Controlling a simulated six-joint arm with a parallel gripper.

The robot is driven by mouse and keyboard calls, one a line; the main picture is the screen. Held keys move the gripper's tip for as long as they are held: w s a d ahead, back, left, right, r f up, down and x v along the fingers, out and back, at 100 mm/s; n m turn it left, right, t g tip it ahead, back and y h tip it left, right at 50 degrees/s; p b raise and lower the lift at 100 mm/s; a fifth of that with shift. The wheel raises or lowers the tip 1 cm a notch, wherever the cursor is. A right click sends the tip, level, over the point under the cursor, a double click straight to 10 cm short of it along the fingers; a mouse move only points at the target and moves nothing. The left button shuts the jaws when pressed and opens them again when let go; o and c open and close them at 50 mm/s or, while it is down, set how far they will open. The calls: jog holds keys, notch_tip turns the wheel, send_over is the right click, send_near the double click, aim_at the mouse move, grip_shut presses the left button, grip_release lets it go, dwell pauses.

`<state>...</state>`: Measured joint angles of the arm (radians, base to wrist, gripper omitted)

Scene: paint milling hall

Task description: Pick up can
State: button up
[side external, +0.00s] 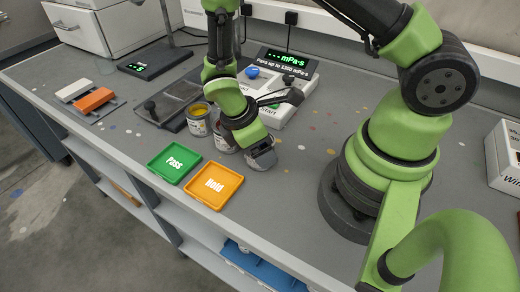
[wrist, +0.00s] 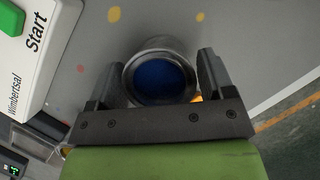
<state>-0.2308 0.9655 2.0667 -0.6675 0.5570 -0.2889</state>
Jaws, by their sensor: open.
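In the wrist view a round metal can (wrist: 160,78) of blue paint stands open-topped between the two fingers of my gripper (wrist: 158,82). A gap shows between the can and at least the right finger; contact on the left is unclear. In the side external view my gripper (side external: 262,152) is low over the bench, around a grey can (side external: 259,166) that it partly hides. A can of yellow paint (side external: 199,118) stands to the left. One or two more cans (side external: 224,141) beside it are partly hidden by my arm.
A green Pass tray (side external: 174,163) and an orange Hold tray (side external: 214,186) lie empty near the bench's front edge. A white instrument (side external: 296,104) with a Start label stands behind my gripper. A dark stand (side external: 180,104) and a rack (side external: 92,101) are farther left.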

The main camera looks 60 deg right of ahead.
jog(key=c, duration=0.8)
jog(key=shift+o, duration=0.2)
